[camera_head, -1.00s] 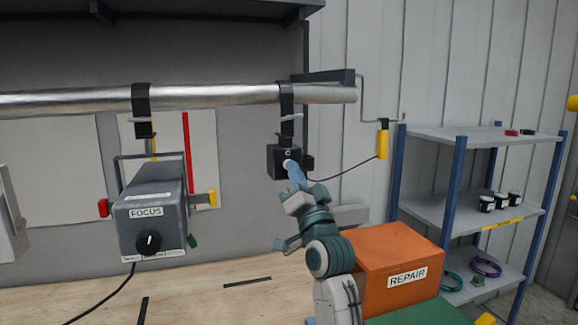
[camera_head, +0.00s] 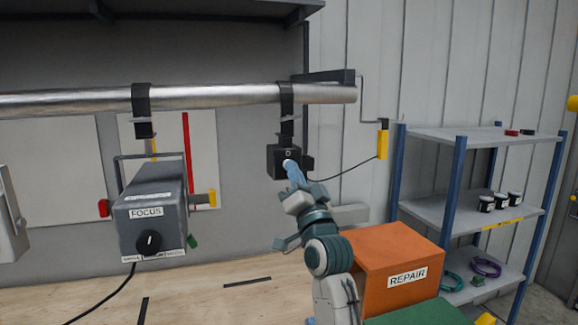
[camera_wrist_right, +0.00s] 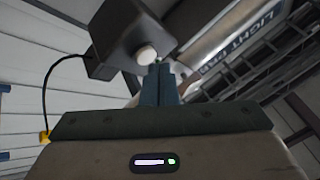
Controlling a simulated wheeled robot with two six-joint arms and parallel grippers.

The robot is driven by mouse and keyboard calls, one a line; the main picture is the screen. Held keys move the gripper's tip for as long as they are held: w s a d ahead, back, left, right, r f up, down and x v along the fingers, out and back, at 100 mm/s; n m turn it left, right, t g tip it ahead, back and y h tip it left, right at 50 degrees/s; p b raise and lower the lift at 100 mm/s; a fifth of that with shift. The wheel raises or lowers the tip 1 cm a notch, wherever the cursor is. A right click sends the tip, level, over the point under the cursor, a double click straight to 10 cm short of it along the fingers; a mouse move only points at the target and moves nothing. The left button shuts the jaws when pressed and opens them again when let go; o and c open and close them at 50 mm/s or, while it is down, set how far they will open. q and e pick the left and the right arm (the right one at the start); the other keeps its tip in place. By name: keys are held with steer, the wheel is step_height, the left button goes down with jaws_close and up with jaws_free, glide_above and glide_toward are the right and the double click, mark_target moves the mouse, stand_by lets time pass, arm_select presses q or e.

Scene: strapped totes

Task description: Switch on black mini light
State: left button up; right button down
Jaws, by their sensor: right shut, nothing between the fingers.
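The black mini light (camera_head: 284,158) hangs from the metal rail by a black clamp, right of the middle in the head view. It also shows in the right wrist view (camera_wrist_right: 130,32), with a round pale knob or button (camera_wrist_right: 146,54) on its face. My right gripper (camera_head: 289,166) is shut and empty. Its fingertips are at the light's front face. In the right wrist view the shut fingertips (camera_wrist_right: 161,66) are right beside the pale button; I cannot tell whether they touch it. My left gripper is not in view.
A grey FOCUS lamp (camera_head: 150,215) hangs left on the same rail (camera_head: 220,95). An orange REPAIR box (camera_head: 390,255) stands below right of my arm. A blue-posted shelf (camera_head: 470,210) is at right. The bench (camera_head: 200,300) is mostly clear.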

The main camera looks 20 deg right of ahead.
steer(key=shift+w, duration=0.55)
stand_by(0.7)
steer(key=shift+s, duration=0.8)
steer(key=shift+p, duration=0.3)
steer(key=s+p, duration=0.1)
steer(key=s, duration=0.4)
steer(key=shift+d, duration=0.1)
